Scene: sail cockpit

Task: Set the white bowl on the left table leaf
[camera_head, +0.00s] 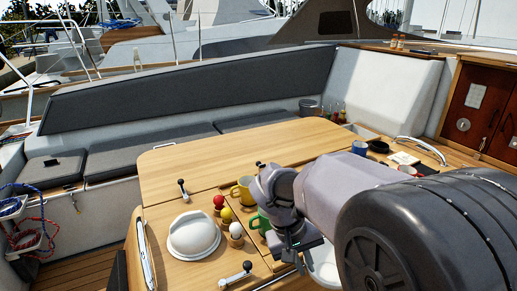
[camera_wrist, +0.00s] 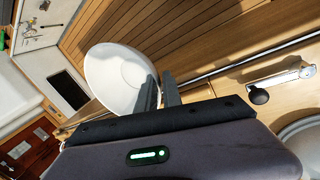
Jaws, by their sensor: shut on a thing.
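The white bowl (camera_wrist: 108,78) is at the fingertips of my gripper (camera_wrist: 160,90) in the wrist view. The gripper is shut on its rim, one finger overlapping the bowl and the other beside its edge. In the head view, a part of the bowl (camera_head: 324,270) shows below my gripper (camera_head: 300,245) at the table's near side; my arm hides the rest. The wooden table (camera_head: 240,150) has seams between its leaves. Its far part is broad and bare. I cannot tell for certain which part is the left leaf.
A white domed object (camera_head: 194,236) stands on the table's near left. Beside it are several egg cups with coloured balls (camera_head: 227,215), a yellow mug (camera_head: 241,190) and a green mug (camera_head: 260,222). Black-knobbed latches (camera_head: 183,190) stick up. A blue mug (camera_head: 360,147) stands farther right.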

